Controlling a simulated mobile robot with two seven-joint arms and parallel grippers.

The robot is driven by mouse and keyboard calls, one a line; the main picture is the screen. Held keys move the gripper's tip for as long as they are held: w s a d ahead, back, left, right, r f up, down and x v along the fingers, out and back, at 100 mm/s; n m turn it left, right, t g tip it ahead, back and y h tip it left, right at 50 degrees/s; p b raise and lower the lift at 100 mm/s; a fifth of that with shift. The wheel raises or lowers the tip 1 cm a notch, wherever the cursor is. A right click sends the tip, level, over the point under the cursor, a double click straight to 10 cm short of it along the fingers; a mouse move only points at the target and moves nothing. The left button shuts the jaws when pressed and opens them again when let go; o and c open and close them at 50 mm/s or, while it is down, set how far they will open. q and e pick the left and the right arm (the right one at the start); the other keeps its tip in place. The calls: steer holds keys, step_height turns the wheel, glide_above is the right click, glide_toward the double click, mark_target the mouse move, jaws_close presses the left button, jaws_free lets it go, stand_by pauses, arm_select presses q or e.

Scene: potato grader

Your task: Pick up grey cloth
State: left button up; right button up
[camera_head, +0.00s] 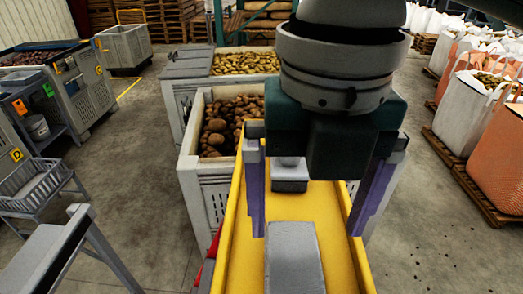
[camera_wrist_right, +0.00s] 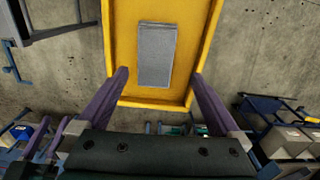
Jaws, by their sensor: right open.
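The grey cloth (camera_head: 293,258) looks like a flat, pale grey rectangle and lies on the yellow chute (camera_head: 245,262) at the bottom of the head view. In the right wrist view the cloth (camera_wrist_right: 156,54) lies lengthwise on the yellow surface, near its end edge. My right gripper (camera_head: 307,230) is open and empty, fingers pointing down. Its fingers are spread wider than the cloth, one towards each side; in the wrist view the fingertips (camera_wrist_right: 160,75) flank it. I cannot tell their height above the surface. My left gripper is not in view.
A small grey block (camera_head: 290,178) sits farther up the chute, partly hidden by my gripper. The chute has raised yellow side walls. A crate of potatoes (camera_head: 188,172) stands to its left. White sacks (camera_head: 462,115) stand on pallets at the right, with open floor between.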

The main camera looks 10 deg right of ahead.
mark_target(294, 257)
steer(key=f, duration=0.1)
steer(key=f+p, duration=0.1)
steer(key=shift+s+a+f, duration=0.15)
steer(key=shift+a+f, duration=0.1)
steer(key=shift+f, duration=0.05)
step_height(294, 257, down, 4)
steer(key=shift+a+f+p, duration=0.15)
steer(key=shift+p, duration=0.95)
steer(key=shift+w+f, duration=0.2)
steer(key=shift+f, duration=0.25)
steer(key=c, duration=1.2)
